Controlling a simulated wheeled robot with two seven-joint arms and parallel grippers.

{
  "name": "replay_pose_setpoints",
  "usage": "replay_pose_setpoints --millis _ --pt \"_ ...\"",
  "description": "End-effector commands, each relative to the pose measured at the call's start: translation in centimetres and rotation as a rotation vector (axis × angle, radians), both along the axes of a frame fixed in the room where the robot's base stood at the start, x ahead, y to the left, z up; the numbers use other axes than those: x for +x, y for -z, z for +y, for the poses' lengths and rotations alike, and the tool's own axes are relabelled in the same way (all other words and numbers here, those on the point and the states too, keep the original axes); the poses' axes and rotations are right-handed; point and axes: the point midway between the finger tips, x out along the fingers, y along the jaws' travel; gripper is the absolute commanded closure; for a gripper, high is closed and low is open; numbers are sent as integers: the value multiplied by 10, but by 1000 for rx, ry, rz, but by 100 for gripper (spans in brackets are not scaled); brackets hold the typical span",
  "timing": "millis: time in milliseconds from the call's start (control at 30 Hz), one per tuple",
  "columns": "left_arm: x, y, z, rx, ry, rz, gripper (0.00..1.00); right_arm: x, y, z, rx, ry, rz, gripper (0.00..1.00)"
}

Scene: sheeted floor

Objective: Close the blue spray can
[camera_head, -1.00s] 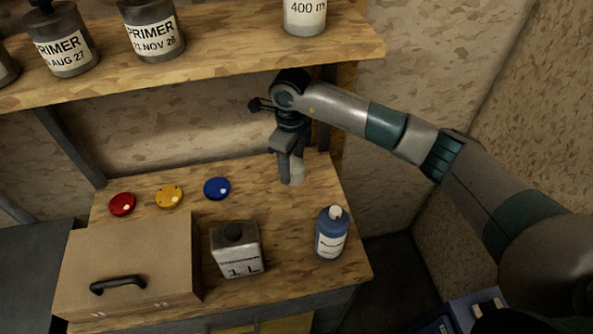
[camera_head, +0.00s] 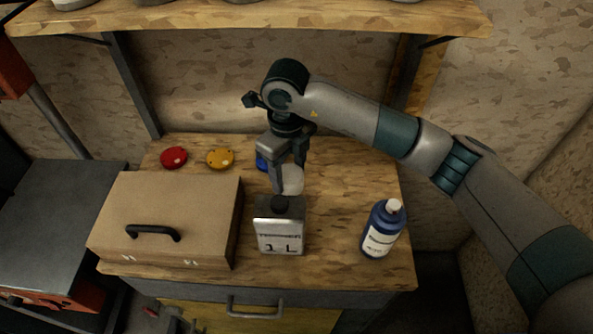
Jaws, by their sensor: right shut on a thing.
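The blue spray can (camera_head: 380,232) stands upright at the right of the wooden bench, with a pale label and a bare white nozzle on top. My right gripper (camera_head: 287,187) is shut on a whitish cap (camera_head: 293,180), which shows partly between and beside its fingers. It is left of the can and apart from it, just behind the metal tin. The cap's height above the bench is hard to tell. My left gripper is not in view.
The metal tin (camera_head: 279,232) with a dark lid stands left of the can. A tan case (camera_head: 170,212) fills the bench's left. Red (camera_head: 174,157), yellow (camera_head: 220,158) and partly hidden blue (camera_head: 262,162) discs lie behind. A shelf (camera_head: 280,18) hangs above. The bench between tin and can is clear.

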Motion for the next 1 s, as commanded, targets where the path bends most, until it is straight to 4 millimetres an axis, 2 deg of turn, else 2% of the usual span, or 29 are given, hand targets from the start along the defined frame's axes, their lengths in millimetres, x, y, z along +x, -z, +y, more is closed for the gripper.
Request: replay_pose_setpoints --millis 667,867,1000 --pt "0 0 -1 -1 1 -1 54 -1 -1 -1 1 -35 -2 72" --pt "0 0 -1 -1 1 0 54 -4 -7 -9 3 -212 -12 72" --pt "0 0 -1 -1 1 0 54 -8 -14 -18 3 -434 -21 72"
